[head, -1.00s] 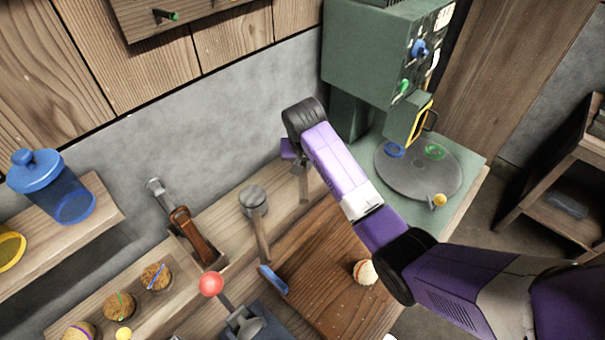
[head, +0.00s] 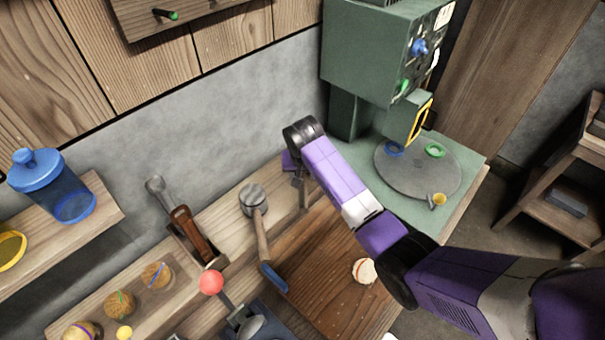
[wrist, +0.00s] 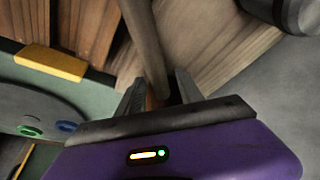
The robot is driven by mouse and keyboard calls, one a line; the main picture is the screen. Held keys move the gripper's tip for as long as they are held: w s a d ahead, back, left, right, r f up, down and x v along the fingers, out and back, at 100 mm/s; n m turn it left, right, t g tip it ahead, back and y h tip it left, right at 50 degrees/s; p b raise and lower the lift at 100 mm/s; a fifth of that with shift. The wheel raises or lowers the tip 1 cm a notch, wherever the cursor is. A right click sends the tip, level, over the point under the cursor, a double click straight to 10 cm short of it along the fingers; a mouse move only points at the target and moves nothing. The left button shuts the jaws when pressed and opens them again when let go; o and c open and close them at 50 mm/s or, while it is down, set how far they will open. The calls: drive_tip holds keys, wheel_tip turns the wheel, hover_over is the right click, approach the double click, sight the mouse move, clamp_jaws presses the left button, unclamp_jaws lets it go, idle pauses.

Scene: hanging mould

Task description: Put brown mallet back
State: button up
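My gripper (wrist: 160,90) points down over the bench in the wrist view. Its two fingers stand close on either side of a grey-brown wooden handle (wrist: 146,40), which looks like that of the brown mallet; its head is not clear in either view. In the head view my gripper (head: 299,178) is low over the bench, partly hidden behind my purple arm, with a short piece of the handle (head: 303,196) showing under it.
A grey-headed mallet (head: 253,199) with a blue-tipped handle is just left of my gripper. A brown-handled tool (head: 190,232) sits in a bench slot. The green machine (head: 365,60) with its round plate (head: 418,172) stands right. A red-knobbed lever (head: 212,283) is in front.

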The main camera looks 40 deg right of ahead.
sight(303, 184)
drive_tip(key=v, duration=1.2)
drive_tip(key=shift+r, duration=0.15)
idle(0.4)
